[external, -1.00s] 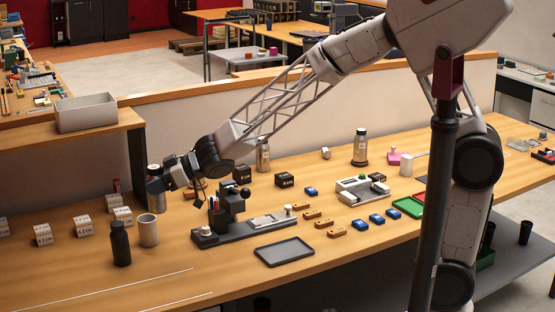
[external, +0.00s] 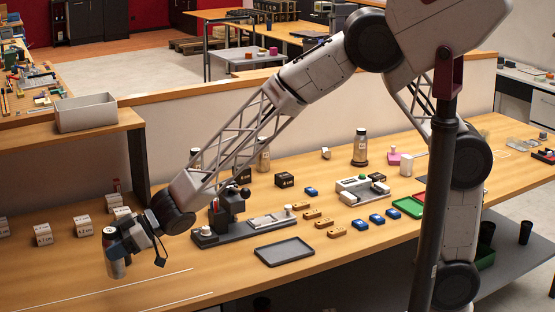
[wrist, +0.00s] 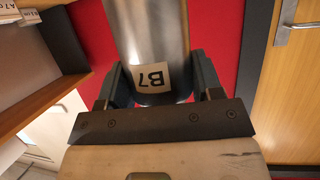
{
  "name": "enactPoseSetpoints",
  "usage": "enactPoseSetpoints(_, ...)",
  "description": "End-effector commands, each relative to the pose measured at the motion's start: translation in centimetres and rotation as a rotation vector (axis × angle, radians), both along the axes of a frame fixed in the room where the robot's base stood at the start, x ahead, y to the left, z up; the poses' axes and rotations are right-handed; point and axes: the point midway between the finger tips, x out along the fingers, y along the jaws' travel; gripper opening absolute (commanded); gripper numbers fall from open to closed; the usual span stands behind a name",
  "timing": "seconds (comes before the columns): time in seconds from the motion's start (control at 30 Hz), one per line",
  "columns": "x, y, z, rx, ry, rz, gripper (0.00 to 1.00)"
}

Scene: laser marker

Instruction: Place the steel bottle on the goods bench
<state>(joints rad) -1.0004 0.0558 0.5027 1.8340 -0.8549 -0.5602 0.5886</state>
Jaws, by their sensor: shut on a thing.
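The steel bottle (wrist: 150,40), a grey metal cylinder with a "B7" label, fills the top middle of the wrist view between the fingers of my gripper (wrist: 156,80). My gripper (external: 118,246) is shut on it. In the external view the lower part of the steel bottle (external: 117,268) shows below my gripper, over the front left of the long wooden bench (external: 190,290). Whether its base touches the bench I cannot tell. No marking shows which surface is the goods bench.
Small white boxes (external: 43,234) stand left of my gripper. A dark fixture (external: 230,205) and a grey tray (external: 284,251) stand to the right. A raised shelf with a grey bin (external: 86,113) is behind. The bench's front left, with thin white lines, is mostly clear.

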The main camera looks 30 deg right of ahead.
Motion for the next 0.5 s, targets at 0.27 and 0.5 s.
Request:
enactPoseSetpoints(0.27,-0.29,0.26,-0.09,0.001,0.000,0.004,0.33)
enactPoseSetpoints(0.5,-0.29,0.25,-0.55,0.000,0.001,0.005,0.33)
